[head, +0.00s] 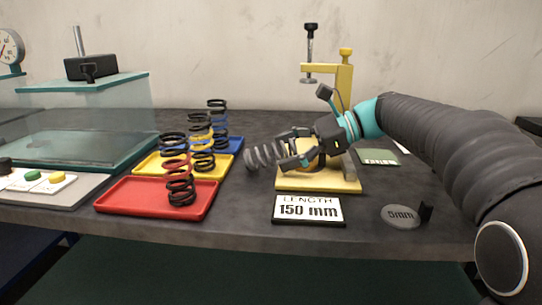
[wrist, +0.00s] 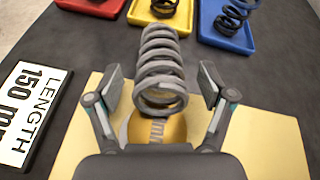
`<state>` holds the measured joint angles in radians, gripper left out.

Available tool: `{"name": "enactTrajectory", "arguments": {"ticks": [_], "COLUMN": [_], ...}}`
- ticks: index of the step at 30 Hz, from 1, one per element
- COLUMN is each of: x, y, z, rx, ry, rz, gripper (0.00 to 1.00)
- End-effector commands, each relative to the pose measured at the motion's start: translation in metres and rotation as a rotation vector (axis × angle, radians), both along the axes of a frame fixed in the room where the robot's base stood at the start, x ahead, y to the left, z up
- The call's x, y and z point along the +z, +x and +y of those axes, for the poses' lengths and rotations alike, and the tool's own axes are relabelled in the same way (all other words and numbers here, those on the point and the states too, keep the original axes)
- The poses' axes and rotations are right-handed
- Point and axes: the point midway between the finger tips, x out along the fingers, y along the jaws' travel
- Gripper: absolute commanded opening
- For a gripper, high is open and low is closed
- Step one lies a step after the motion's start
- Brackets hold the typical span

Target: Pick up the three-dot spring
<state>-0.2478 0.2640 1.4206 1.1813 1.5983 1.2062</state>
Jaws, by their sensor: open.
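A grey coil spring (head: 262,154) sits at my gripper in the head view, tilted with its axis near level. In the wrist view the grey spring (wrist: 160,62) lies between my two open fingers, with a gap on each side. My gripper (head: 289,149) is open around its near end; it also shows in the wrist view (wrist: 162,88). No dots can be made out on any spring.
Black springs with red (head: 180,186), yellow (head: 202,160) and blue (head: 217,118) coils stand on the red tray (head: 115,206), yellow tray (head: 150,166) and blue tray (head: 236,143). A yellow clamp stand (head: 343,95) rises behind my gripper. A "LENGTH 150 mm" sign (head: 308,209) stands in front.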

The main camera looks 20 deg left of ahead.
Motion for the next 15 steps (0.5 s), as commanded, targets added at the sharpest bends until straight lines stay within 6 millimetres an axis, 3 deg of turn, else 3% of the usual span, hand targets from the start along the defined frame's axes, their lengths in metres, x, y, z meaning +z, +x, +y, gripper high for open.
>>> {"name": "enactTrajectory", "arguments": {"ticks": [6, 8, 15], "x": [-0.0009, -0.0008, -0.0008], "y": [-0.0005, -0.0005, -0.0005], "z": [0.0016, 0.0016, 0.0016], "rx": [-0.001, -0.001, 0.000], "ry": [0.000, 0.000, 0.000], "rz": [0.000, 0.000, 0.000], "gripper": [0.81, 0.69, 0.09]}}
